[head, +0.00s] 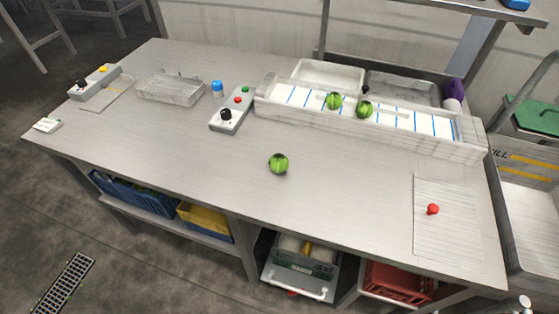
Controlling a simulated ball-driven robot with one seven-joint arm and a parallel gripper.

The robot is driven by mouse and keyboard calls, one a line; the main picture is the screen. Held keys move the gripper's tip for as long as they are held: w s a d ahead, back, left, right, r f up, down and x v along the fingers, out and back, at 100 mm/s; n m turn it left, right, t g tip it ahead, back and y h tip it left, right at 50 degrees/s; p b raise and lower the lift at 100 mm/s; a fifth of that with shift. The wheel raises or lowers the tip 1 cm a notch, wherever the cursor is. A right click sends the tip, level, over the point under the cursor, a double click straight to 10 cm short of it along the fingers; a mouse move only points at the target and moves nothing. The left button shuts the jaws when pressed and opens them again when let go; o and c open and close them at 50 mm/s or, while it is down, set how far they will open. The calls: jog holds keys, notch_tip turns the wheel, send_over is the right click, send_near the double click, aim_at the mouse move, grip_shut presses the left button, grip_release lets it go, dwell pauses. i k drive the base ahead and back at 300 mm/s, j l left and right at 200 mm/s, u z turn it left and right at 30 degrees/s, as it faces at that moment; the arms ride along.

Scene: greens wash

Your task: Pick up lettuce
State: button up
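A round green lettuce (279,163) sits alone on the bare middle of the grey table (190,165). Two more round green heads, one on the left (334,101) and one on the right (365,110), sit in a long white trough (420,140) with blue stripes at the back of the table. A small dark object (364,90) shows just behind the right head. My gripper is not in view.
Control boxes stand at the middle (232,110) and far left (98,84), with a clear tray (170,88) and a blue-capped container (217,89) between them. A red ball (433,209) lies on a pale board (450,235) at right. Table around the lone lettuce is clear.

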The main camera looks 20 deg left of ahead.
aim_at(278, 163)
jog(key=i+u, duration=0.1)
jog(key=u, duration=1.3)
jog(key=i+l+u, duration=0.15)
jog(key=l+u, duration=0.3)
jog(key=i+l+u, duration=0.1)
jog(key=l+u, duration=0.15)
jog(key=u, duration=0.15)
jog(key=l+u, duration=0.45)
jog(key=i, duration=0.05)
